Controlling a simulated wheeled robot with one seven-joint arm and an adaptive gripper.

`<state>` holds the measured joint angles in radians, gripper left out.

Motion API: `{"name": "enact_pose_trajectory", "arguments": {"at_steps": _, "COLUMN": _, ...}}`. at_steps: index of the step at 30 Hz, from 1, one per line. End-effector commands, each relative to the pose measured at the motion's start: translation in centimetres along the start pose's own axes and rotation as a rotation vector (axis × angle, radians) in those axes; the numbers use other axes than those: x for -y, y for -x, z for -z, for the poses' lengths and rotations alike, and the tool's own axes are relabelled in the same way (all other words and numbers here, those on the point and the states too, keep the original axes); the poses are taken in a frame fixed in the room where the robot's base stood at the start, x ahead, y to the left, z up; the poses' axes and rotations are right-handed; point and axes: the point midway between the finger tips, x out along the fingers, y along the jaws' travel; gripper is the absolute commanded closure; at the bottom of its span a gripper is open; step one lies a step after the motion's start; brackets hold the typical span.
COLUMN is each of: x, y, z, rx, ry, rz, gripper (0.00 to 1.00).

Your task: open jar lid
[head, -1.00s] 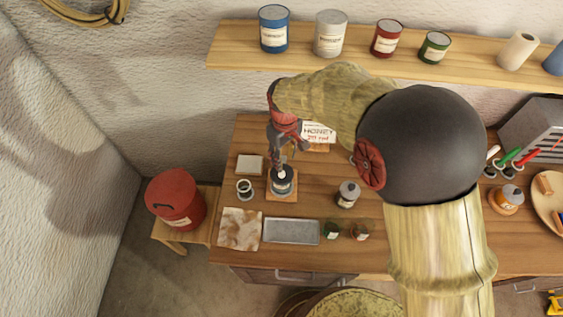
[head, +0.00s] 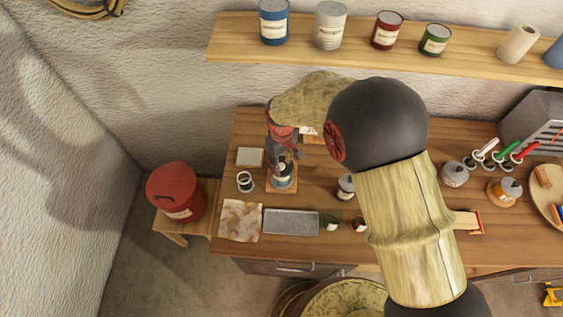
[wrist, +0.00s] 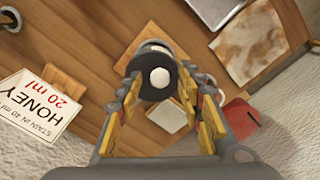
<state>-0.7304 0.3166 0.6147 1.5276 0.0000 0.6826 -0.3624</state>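The jar (head: 282,184) stands upright on a small wooden square (head: 271,189) at the left part of the workbench. In the wrist view its dark round lid (wrist: 149,90) with a white knob (wrist: 160,78) lies between the fingertips. My gripper (head: 283,163) points down over the jar, with its fingers around its top. In the wrist view the yellow-padded fingers of my gripper (wrist: 160,86) stand apart, one on each side of the lid and very close to it. Whether both pads touch the lid cannot be told. The fingers hide the lid in the head view.
A honey stain card (wrist: 37,100) stands behind. A red bucket (head: 177,191) is left of the bench. A shelf (head: 360,48) runs above.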

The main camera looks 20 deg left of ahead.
Motion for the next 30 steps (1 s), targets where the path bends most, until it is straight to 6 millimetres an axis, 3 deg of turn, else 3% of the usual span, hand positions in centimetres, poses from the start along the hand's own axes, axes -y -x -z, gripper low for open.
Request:
{"name": "enact_pose_trajectory", "arguments": {"at_steps": 20, "x": 0.0, "y": 0.05, "z": 0.0, "rx": 0.0, "ry": 0.0, "rz": 0.0, "gripper": 0.99}}
{"name": "enact_pose_trajectory", "arguments": {"at_steps": 30, "x": 0.0, "y": 0.06, "z": 0.01, "rx": 0.0, "ry": 0.0, "rz": 0.0, "gripper": 1.0}}
